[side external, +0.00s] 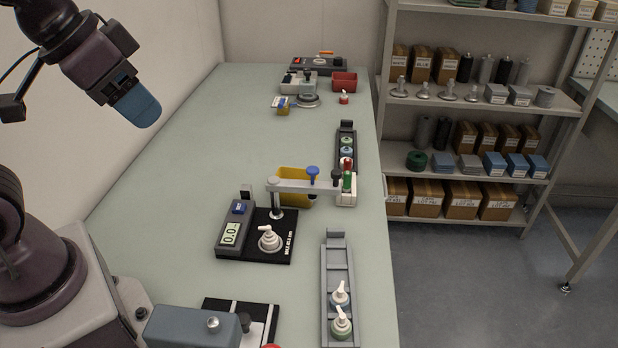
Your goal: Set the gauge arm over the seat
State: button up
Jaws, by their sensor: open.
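The gauge arm (295,186) is a pale grey bar on a short upright post (277,203). It points right, past the edge of the black gauge base (276,254), and carries a blue knob (313,171) and a dark knob (336,175). A white pump-like cap (268,235) stands on the round seat (270,246) on that base, in front of the post. The arm is not above the seat. My gripper (144,108), with blue fingers, is open and empty at the upper left, high above the bench and well apart from the gauge.
A grey readout box (230,234) adjoins the base. A yellow bin (298,172) and a dark rack (346,133) lie behind the gauge arm. A grey rack (337,268) with two pump caps lies front right. The bench (180,150) left of the gauge is clear.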

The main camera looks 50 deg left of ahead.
jog(key=w+f+g, duration=0.1)
jog(key=f, duration=0.1)
jog(key=m+g, duration=0.5)
jog(key=m, duration=0.4)
send_near(336, 171)
notch_tip(336, 171, down, 9)
jog(key=shift+s+r, duration=0.1)
jog(key=shift+s, duration=0.05)
jog(key=shift+c, duration=0.2)
grip_shut()
